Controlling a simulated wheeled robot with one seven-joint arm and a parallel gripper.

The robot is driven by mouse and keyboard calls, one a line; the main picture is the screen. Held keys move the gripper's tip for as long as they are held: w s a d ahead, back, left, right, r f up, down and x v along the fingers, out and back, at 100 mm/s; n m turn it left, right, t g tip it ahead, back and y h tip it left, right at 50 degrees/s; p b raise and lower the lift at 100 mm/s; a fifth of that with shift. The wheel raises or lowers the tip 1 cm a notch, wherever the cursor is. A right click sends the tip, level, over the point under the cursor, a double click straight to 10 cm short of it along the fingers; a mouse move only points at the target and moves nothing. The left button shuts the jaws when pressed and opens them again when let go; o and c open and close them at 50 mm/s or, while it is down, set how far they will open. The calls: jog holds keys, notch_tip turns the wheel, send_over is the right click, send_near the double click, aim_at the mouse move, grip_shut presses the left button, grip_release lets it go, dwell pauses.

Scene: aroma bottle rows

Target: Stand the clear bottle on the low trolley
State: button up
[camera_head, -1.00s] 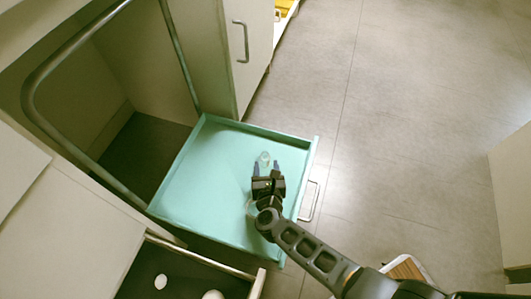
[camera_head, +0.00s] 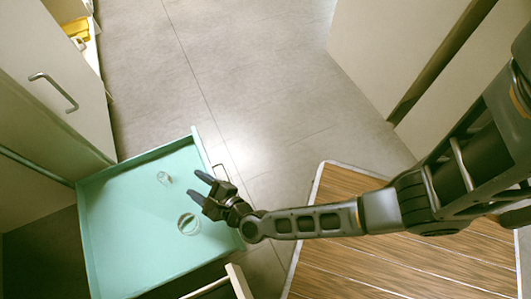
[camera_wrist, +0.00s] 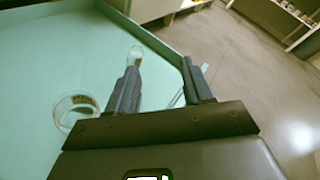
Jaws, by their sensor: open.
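A small clear glass bottle (camera_head: 163,178) stands in the shallow teal tray (camera_head: 118,222). A wider round clear glass thing (camera_head: 188,223) is nearer in the same tray; I cannot tell its kind. My gripper (camera_head: 203,187) is open and empty over the tray's right side, to the right of the small bottle. In the wrist view the small bottle (camera_wrist: 135,54) shows beyond the left fingertip, partly hidden by it, and the round glass (camera_wrist: 75,112) lies left of the fingers. A low wood-slatted surface with a pale rim (camera_head: 375,262), seemingly the low trolley, is at the lower right.
A pale cabinet door with a bar handle (camera_head: 54,92) stands at the upper left. Pale cabinet fronts (camera_head: 390,45) are at the upper right. Open grey floor (camera_head: 255,90) lies between. A pale drawer edge (camera_head: 238,282) shows at the bottom.

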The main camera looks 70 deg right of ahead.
jog(key=s+r+n+y, duration=0.2)
jog(key=s+r+n, duration=1.1)
jog(key=r+n, duration=0.2)
jog(key=s+d+r+n+y, duration=0.1)
jog(key=s+r+n+y, duration=0.1)
jog(key=s+r+n, duration=1.1)
notch_tip(320, 180, up, 3)
jog(key=n, duration=0.5)
jog(key=shift+s, duration=0.2)
